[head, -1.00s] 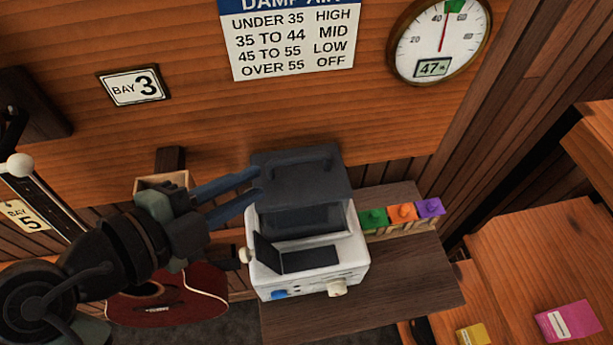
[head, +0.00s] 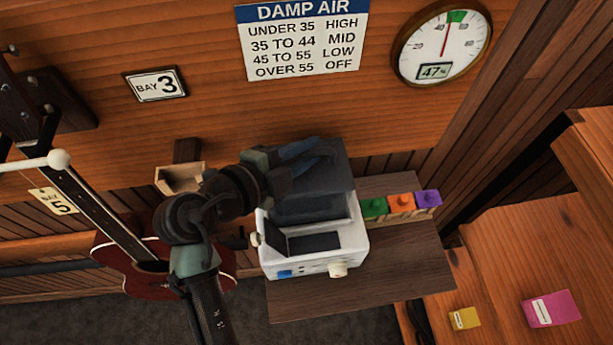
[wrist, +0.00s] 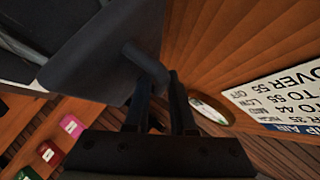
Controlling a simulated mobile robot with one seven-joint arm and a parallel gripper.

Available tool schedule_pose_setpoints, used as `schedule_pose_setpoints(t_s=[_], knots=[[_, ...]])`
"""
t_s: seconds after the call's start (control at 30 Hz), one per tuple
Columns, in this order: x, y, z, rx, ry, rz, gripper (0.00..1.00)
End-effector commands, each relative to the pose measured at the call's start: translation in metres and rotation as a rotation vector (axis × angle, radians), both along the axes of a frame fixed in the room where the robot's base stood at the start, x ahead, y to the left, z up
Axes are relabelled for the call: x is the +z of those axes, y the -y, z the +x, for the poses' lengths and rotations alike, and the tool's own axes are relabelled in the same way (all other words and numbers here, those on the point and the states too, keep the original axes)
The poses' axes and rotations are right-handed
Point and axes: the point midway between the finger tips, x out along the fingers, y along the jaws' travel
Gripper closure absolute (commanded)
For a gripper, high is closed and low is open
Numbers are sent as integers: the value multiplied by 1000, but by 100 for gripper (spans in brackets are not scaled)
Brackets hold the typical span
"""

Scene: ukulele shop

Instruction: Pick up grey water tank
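The grey water tank (head: 312,207) is a dark, smoky box with a bar handle on top. It stands upright in the back of a white humidifier (head: 318,263) on a wooden shelf. My gripper (head: 328,150) is at the tank's top, reaching in from the left. Its two fingers look apart, with a gap between them. In the wrist view the tank (wrist: 95,45) fills the upper left, and its handle (wrist: 148,64) lies at the fingertips (wrist: 160,82). Contact with the handle is unclear. The fingers partly hide the handle in the head view.
Green (head: 373,207), orange (head: 401,202) and purple (head: 428,198) blocks stand in a row right of the humidifier. A red ukulele (head: 130,262) hangs at the left. The wooden wall is close behind the tank. The shelf (head: 400,275) has free room in front.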

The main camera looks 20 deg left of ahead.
Motion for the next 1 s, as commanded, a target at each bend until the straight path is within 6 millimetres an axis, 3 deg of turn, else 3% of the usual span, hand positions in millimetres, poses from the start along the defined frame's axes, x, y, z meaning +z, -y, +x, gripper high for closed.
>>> schedule_pose_setpoints(t_s=[0.13,0.27,0.3,1.0], knots=[[0,0,0,0,0,1,77],[0,0,0,0,0,0,99],[0,0,0,-1,0,0,100],[0,0,0,-1,0,0,100]])
